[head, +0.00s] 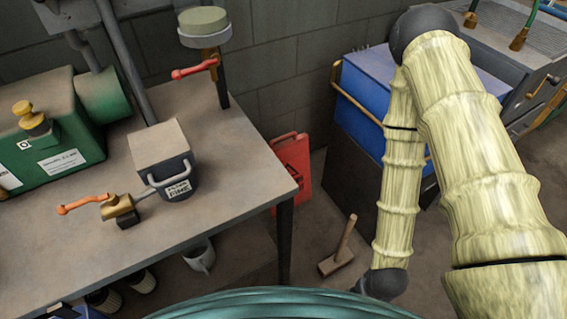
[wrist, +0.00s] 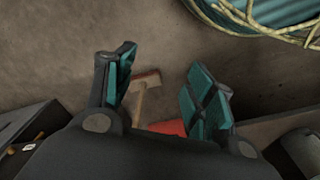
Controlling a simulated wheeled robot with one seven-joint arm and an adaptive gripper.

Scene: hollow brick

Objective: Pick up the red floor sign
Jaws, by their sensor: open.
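The red floor sign (head: 292,165) stands on the floor behind the right end of the workbench, near the block wall. The bench edge hides part of its left side. In the wrist view a red patch of the sign (wrist: 168,127) shows low between the fingers, mostly hidden by my gripper. My gripper (wrist: 160,85) is open and empty, with its teal-padded fingers apart above the floor. In the head view my arm comes down on the right, and the fingers are not seen there.
A wooden mallet (head: 340,250) lies on the floor in front of the sign, also between the fingers in the wrist view (wrist: 142,92). The workbench (head: 225,190) stands on the left, with its dark leg (head: 284,240) near the sign. A blue cabinet (head: 365,95) stands to the right.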

